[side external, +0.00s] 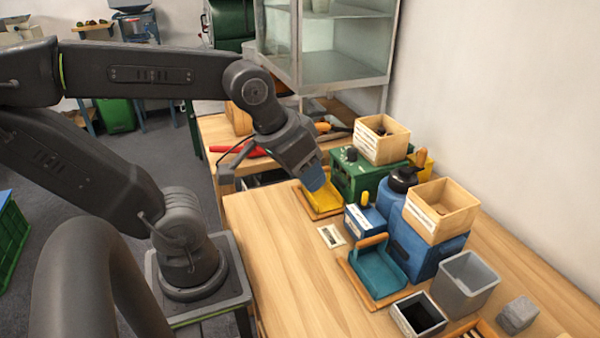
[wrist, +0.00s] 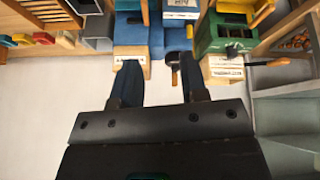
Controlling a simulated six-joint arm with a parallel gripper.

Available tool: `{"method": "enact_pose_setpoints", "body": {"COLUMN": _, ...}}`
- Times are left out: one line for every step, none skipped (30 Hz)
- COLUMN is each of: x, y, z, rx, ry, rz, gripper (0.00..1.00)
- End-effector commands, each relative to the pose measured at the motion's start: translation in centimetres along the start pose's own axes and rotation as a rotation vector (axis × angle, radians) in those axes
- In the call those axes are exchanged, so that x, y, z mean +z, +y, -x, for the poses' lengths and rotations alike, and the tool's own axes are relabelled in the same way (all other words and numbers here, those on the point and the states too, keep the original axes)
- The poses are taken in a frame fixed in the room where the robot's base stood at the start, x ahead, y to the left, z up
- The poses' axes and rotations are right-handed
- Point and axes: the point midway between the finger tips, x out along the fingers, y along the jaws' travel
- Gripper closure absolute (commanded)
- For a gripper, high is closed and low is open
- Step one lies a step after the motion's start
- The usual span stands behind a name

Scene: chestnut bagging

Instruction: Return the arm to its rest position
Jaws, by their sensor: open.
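My gripper (side external: 314,179) is raised at the end of my bent arm, above the left side of the wooden worktable (side external: 270,250). In the side view its blue fingertips point down, in front of the yellow tray (side external: 322,203), whose part behind them is hidden. I cannot tell the exact height above the tray. In the wrist view my gripper (wrist: 159,78) shows two blue fingers spread apart, with nothing between them.
A green machine (side external: 354,178) and a blue machine (side external: 415,250), each topped by a wooden box, stand along the wall side. A teal scoop tray (side external: 378,270), grey bin (side external: 465,283) and black-lined box (side external: 418,315) stand nearer. The table's left part is clear.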

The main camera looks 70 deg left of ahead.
Motion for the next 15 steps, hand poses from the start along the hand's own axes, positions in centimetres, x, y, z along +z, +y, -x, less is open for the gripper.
{"method": "enact_pose_setpoints", "body": {"x": 0.49, "y": 0.29, "z": 0.32, "rx": 0.003, "ry": 0.009, "rz": -0.081, "gripper": 0.60}}
{"method": "enact_pose_setpoints", "body": {"x": 0.70, "y": 0.37, "z": 0.42, "rx": 0.002, "ry": 0.011, "rz": -0.118, "gripper": 0.60}}
{"method": "enact_pose_setpoints", "body": {"x": 0.89, "y": 0.44, "z": 0.53, "rx": 0.002, "ry": 0.014, "rz": -0.155, "gripper": 0.60}}
{"method": "enact_pose_setpoints", "body": {"x": 0.99, "y": 0.48, "z": 0.57, "rx": 0.002, "ry": 0.015, "rz": -0.175, "gripper": 0.60}}
{"method": "enact_pose_setpoints", "body": {"x": 1.05, "y": 0.50, "z": 0.59, "rx": 0.002, "ry": 0.016, "rz": -0.187, "gripper": 0.60}}
{"method": "enact_pose_setpoints", "body": {"x": 1.09, "y": 0.51, "z": 0.60, "rx": 0.002, "ry": 0.016, "rz": -0.197, "gripper": 0.60}}
{"method": "enact_pose_setpoints", "body": {"x": 1.10, "y": 0.51, "z": 0.60, "rx": 0.002, "ry": 0.016, "rz": -0.199, "gripper": 0.60}}
{"method": "enact_pose_setpoints", "body": {"x": 1.09, "y": 0.50, "z": 0.60, "rx": 0.002, "ry": 0.016, "rz": -0.199, "gripper": 0.60}}
{"method": "enact_pose_setpoints", "body": {"x": 1.08, "y": 0.50, "z": 0.59, "rx": 0.001, "ry": 0.015, "rz": -0.198, "gripper": 0.60}}
{"method": "enact_pose_setpoints", "body": {"x": 1.07, "y": 0.49, "z": 0.59, "rx": 0.001, "ry": 0.015, "rz": -0.197, "gripper": 0.60}}
{"method": "enact_pose_setpoints", "body": {"x": 1.06, "y": 0.49, "z": 0.59, "rx": 0.002, "ry": 0.015, "rz": -0.196, "gripper": 0.60}}
{"method": "enact_pose_setpoints", "body": {"x": 1.06, "y": 0.49, "z": 0.59, "rx": 0.002, "ry": 0.015, "rz": -0.195, "gripper": 0.60}}
{"method": "enact_pose_setpoints", "body": {"x": 1.05, "y": 0.49, "z": 0.59, "rx": 0.002, "ry": 0.015, "rz": -0.195, "gripper": 0.60}}
{"method": "enact_pose_setpoints", "body": {"x": 1.05, "y": 0.49, "z": 0.59, "rx": 0.002, "ry": 0.015, "rz": -0.194, "gripper": 0.60}}
{"method": "enact_pose_setpoints", "body": {"x": 1.04, "y": 0.49, "z": 0.59, "rx": 0.002, "ry": 0.015, "rz": -0.194, "gripper": 0.60}}
